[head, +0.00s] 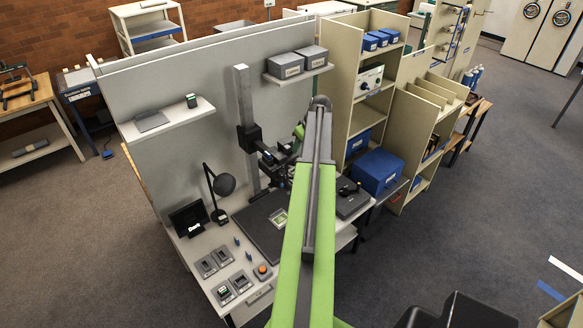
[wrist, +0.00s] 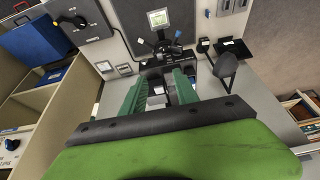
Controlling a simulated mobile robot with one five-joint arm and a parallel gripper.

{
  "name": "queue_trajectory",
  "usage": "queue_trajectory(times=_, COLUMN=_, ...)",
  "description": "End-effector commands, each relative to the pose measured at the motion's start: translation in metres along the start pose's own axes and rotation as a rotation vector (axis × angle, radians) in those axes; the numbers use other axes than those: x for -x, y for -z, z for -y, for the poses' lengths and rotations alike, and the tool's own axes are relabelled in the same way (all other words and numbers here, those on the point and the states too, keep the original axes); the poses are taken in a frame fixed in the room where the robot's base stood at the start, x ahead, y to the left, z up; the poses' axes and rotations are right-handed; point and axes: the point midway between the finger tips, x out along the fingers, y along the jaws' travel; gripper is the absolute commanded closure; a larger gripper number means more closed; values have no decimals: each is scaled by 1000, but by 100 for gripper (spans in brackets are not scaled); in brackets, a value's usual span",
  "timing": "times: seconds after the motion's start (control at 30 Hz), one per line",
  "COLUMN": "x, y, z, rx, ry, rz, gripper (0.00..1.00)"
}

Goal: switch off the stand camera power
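The stand camera (head: 272,160) is a dark body on an arm off the grey upright column (head: 245,110), above the dark copy board (head: 255,232). In the wrist view, dark parts of the stand (wrist: 155,68) show beyond my fingers. I cannot make out a power switch or its state. My gripper has two green fingers (wrist: 158,92) spread apart with nothing held between them. In the head view its end (head: 299,131) is partly hidden by my arm and looks close to the camera; I cannot tell whether they touch.
A desk lamp (head: 222,185) and small screen (head: 188,218) stand left of the board. Control boxes and an orange button (head: 262,270) sit at the front. A knobbed grey box (head: 350,198) and blue box (head: 377,172) stand right.

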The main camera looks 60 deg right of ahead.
Motion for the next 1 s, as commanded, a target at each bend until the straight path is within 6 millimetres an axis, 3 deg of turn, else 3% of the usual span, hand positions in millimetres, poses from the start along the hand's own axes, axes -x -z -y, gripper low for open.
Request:
queue_trajectory(times=0.03, x=-19, y=-3, z=0, rx=1, ry=0, rz=0, gripper=64)
queue_trajectory(times=0.6, x=-142, y=-3, z=-1, rx=0, ry=0, rz=0, gripper=64)
queue_trajectory(times=0.73, x=-152, y=-2, z=-1, rx=-1, ry=0, rz=0, gripper=64)
queue_trajectory(times=1.0, x=-151, y=-1, z=-1, rx=-2, ry=-1, rz=0, gripper=64)
